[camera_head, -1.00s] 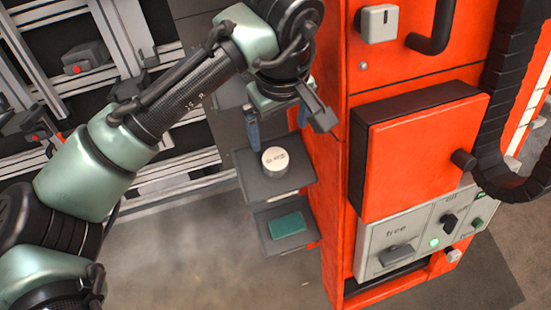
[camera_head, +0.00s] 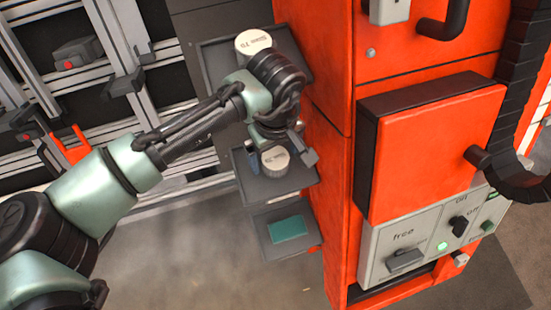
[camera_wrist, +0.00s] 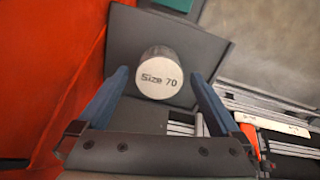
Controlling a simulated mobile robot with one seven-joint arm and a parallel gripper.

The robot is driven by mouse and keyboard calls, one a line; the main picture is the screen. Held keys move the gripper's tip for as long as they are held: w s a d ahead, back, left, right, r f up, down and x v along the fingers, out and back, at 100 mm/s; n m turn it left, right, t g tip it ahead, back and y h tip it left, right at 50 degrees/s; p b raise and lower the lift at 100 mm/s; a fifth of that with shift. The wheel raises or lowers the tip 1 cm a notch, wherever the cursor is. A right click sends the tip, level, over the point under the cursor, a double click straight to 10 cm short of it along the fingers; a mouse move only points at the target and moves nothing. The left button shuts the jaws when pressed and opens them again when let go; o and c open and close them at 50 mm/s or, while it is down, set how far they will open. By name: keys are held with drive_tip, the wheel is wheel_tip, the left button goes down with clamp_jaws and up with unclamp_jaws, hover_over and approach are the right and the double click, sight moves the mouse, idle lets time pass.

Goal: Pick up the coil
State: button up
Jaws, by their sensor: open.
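A pale round cylinder, which I take as the coil (camera_head: 275,162), stands upright on the middle dark shelf (camera_head: 298,184) at the side of the orange cabinet. In the wrist view the coil (camera_wrist: 160,76) has a white top reading "Size 70". My gripper (camera_head: 281,157) is open just above and around it, with blue fingers. In the wrist view my gripper (camera_wrist: 159,78) has one finger on each side of the coil, apart from it. I cannot tell how far down the fingers reach. A second similar cylinder (camera_head: 253,41) stands on the upper shelf.
The orange cabinet (camera_head: 430,150) rises close on the right of the shelves. A lower shelf (camera_head: 262,222) holds a flat green block (camera_head: 288,229). A grey rail rack (camera_head: 95,70) stands at left. The floor (camera_head: 190,260) in front is clear.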

wheel_tip(320, 180, down, 2)
drive_tip(key=shift+c, duration=0.2)
clamp_jaws()
idle(0.4)
drive_tip(key=shift+r, duration=0.15)
